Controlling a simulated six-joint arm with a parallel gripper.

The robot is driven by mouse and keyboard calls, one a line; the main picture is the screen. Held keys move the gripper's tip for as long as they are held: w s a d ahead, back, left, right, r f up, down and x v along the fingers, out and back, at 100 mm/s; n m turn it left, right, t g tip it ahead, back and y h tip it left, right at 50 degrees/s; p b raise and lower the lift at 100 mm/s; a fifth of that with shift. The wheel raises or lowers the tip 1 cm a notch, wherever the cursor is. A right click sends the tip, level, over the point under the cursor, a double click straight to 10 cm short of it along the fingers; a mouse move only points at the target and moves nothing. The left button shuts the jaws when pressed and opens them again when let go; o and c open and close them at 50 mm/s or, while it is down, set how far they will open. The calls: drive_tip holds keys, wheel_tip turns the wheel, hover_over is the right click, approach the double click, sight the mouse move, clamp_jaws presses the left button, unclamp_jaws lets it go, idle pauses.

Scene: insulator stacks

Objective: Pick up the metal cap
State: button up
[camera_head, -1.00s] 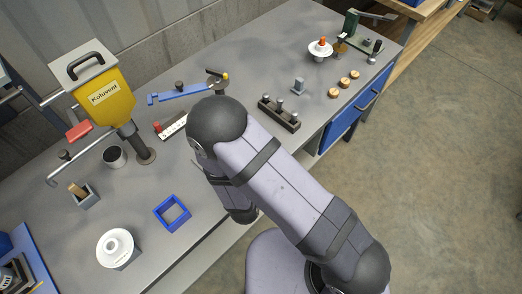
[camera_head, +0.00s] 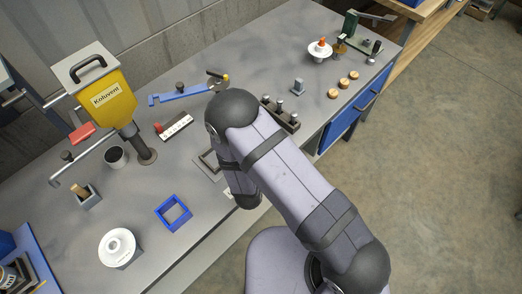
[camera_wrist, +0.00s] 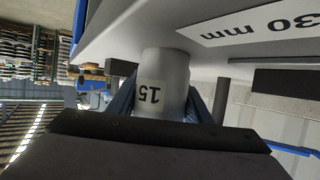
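In the head view my arm hides the gripper and this cylinder, near the bench's front edge.
A white label reading 30 mm (camera_wrist: 252,26) lies beside the cylinder. A grey square frame (camera_head: 206,166) and a blue square frame (camera_head: 174,213) lie nearby. A dark rack (camera_head: 288,121) with metal pieces is partly behind my arm. A yellow hopper (camera_head: 105,98) and white disc (camera_head: 117,245) stand left.

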drive_tip(key=shift+r, duration=0.2)
drive_tip(key=shift+c, duration=0.4)
wheel_tip(320, 180, up, 10)
drive_tip(key=shift+f+b, duration=0.15)
drive_tip(key=shift+b, duration=0.3)
